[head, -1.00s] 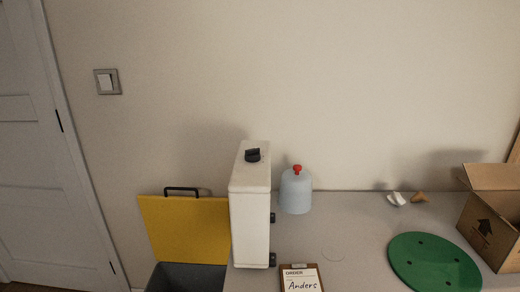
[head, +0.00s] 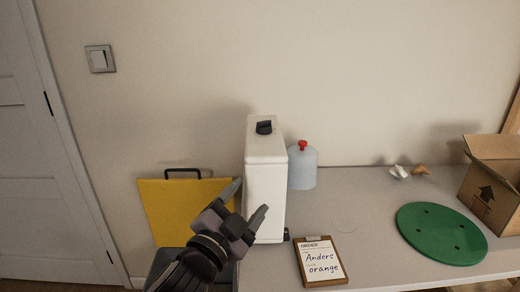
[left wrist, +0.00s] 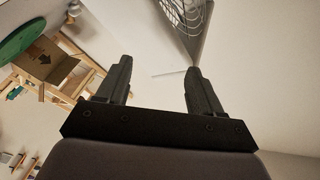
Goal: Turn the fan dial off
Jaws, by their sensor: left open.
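The fan dial (head: 264,127) is a dark knob on top of the tall white fan housing (head: 265,190), which stands at the left end of the grey table. My left gripper (head: 248,200) is open and empty, in front of the housing's left side and below the dial in the head view. Its fingers overlap the housing in the picture; I cannot tell whether they touch it. In the left wrist view the open fingers (left wrist: 158,78) show below the fan's round wire grille (left wrist: 188,14). The dial is not seen there. My right gripper is not in view.
A pale blue bottle (head: 303,170) with a red cap stands just right of the housing. A clipboard (head: 320,262), a green disc (head: 441,233) and a cardboard box (head: 492,178) are on the table. A yellow lid (head: 185,207) stands up from a grey bin at left.

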